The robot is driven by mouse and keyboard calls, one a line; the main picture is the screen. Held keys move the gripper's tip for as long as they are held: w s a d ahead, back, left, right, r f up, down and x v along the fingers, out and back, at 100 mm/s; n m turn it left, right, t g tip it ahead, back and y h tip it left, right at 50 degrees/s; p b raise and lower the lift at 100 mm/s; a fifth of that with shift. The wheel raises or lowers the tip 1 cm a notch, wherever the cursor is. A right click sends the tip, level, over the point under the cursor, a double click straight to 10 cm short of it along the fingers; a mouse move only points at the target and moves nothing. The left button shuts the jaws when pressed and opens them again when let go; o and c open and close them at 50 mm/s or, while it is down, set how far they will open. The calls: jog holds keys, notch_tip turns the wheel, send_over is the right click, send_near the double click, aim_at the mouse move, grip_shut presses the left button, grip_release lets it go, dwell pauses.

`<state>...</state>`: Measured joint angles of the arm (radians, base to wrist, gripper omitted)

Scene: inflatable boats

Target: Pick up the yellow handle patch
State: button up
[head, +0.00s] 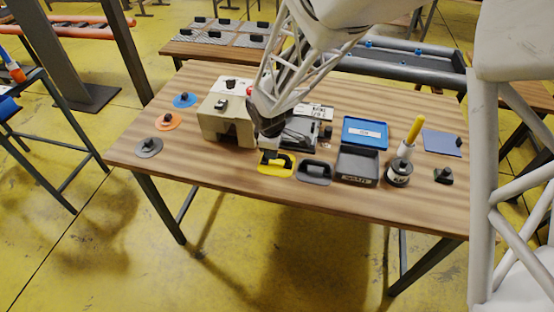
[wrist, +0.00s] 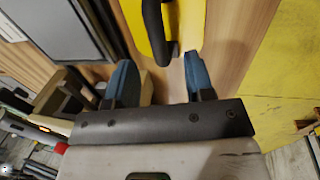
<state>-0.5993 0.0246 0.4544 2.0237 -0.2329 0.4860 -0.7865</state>
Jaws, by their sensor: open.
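The yellow handle patch (head: 270,170) lies on the wooden table near its front edge, with a black handle on top. In the wrist view its yellow base (wrist: 190,22) and black handle (wrist: 155,28) are at the top, partly cut off by the frame. My gripper (head: 268,154) is over the patch and hides part of it in the head view. In the wrist view my gripper (wrist: 160,78) has two blue fingers spread apart with nothing held between them. The near end of the handle lines up with the gap. I cannot tell the exact height between them.
A grey handle patch (head: 315,172) lies close on the right. A beige block (head: 222,128) stands to the left. Orange (head: 168,121), blue (head: 185,100) and grey (head: 149,147) round patches lie farther left. A blue-lidded box (head: 366,131) and a yellow-handled tool (head: 414,132) are right.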

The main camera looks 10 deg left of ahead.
aim_at(283, 166)
jog(key=shift+f, duration=0.15)
jog(key=shift+w+f, duration=0.2)
jog(key=shift+f, duration=0.6)
jog(key=shift+w+f, duration=0.15)
jog(key=shift+f, duration=0.65)
jog(key=shift+w+f, duration=0.2)
jog(key=shift+f, duration=0.6)
grip_shut()
